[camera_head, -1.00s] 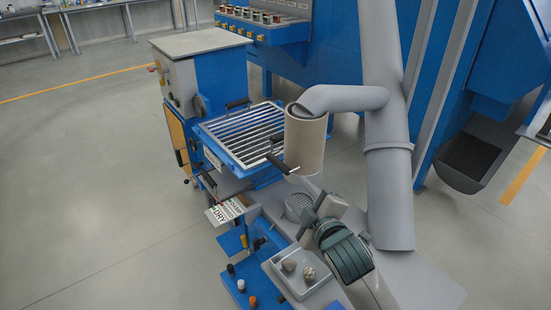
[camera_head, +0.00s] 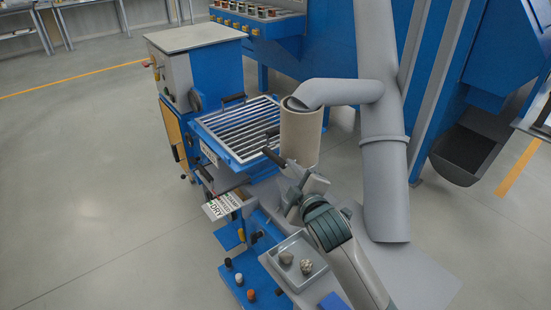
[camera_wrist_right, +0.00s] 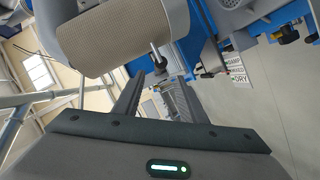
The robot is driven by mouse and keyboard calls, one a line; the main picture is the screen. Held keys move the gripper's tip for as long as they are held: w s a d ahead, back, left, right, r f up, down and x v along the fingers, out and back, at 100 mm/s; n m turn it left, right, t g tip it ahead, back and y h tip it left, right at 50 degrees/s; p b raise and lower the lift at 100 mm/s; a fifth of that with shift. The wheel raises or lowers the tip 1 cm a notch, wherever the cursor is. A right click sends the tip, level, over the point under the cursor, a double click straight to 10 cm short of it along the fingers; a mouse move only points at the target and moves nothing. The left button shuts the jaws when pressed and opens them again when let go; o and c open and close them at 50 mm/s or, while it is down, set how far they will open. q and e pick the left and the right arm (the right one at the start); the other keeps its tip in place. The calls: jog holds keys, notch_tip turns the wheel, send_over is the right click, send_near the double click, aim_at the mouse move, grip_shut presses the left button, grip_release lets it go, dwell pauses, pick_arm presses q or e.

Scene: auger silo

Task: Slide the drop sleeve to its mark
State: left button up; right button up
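The drop sleeve (camera_head: 301,137) is a beige cylinder around the lower end of the grey elbow pipe (camera_head: 340,92), above the right side of the slatted grate. A dark handle (camera_head: 274,157) sticks out from its lower left side. In the right wrist view the sleeve (camera_wrist_right: 118,38) fills the upper middle, with its handle (camera_wrist_right: 158,56) just beyond the fingers. My right gripper (camera_head: 303,188) is just below the sleeve, apart from it. I cannot make out the mark. My left gripper is not in view.
The slatted grate (camera_head: 235,131) in a blue frame lies left of the sleeve. A grey tray (camera_head: 312,281) with two lumps stands below my right gripper. The thick vertical pipe (camera_head: 385,190) is close on the right. A DRY label card (camera_head: 222,206) hangs at the left.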

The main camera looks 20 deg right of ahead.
aim_at(276, 158)
jog(key=x, duration=1.1)
grip_shut()
